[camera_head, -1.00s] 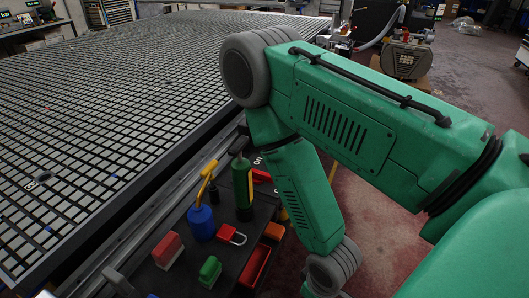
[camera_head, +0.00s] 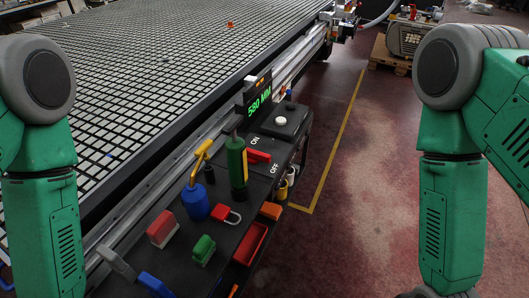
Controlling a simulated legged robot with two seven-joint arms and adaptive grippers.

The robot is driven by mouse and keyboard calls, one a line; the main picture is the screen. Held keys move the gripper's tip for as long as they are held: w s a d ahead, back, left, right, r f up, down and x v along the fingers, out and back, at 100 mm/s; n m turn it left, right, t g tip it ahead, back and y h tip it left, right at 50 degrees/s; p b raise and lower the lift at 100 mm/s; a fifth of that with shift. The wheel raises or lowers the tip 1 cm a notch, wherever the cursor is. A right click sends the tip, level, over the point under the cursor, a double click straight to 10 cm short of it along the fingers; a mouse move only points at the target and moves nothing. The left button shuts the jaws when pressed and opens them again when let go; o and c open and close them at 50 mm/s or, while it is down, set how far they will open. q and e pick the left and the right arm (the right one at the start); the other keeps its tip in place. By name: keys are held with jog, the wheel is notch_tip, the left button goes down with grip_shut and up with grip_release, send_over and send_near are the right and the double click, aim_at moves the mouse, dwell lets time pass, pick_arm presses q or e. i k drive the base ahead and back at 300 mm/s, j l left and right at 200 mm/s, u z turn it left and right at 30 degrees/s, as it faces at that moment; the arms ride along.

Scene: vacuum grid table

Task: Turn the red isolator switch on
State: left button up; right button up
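The red isolator switch (camera_head: 259,157) shows as a small red bar on the dark side bench, beside the white ON and OFF markings. The ON marking is on its far side and the OFF marking is to its right. I cannot tell which marking its handle points to. The green bottle stands just left of it and may hide part of it. My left arm hangs at the left edge and my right arm at the right, both apart from the bench. Neither gripper's fingers show in the picture.
The dark bench (camera_head: 225,240) holds a blue oil can (camera_head: 195,202), a green bottle (camera_head: 237,165), a red padlock (camera_head: 222,212), red (camera_head: 162,228) and green (camera_head: 203,249) blocks, and a display (camera_head: 259,105) reading 580 MM. The grid table (camera_head: 150,70) lies left. Open floor lies right.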

aim_at(253, 156)
jog(key=k+u, duration=0.45)
jog(key=i+l+u, duration=0.15)
jog(key=l+u, duration=0.25)
jog(key=i+l+u, duration=0.1)
jog(key=l+u, duration=0.25)
jog(key=i+l+u, duration=0.1)
jog(key=l+u, duration=0.15)
jog(key=u, duration=0.15)
jog(key=l+u, duration=0.35)
jog(key=l, duration=0.8)
jog(key=k+l+u, duration=0.1)
jog(key=l, duration=0.65)
jog(key=u, duration=0.45)
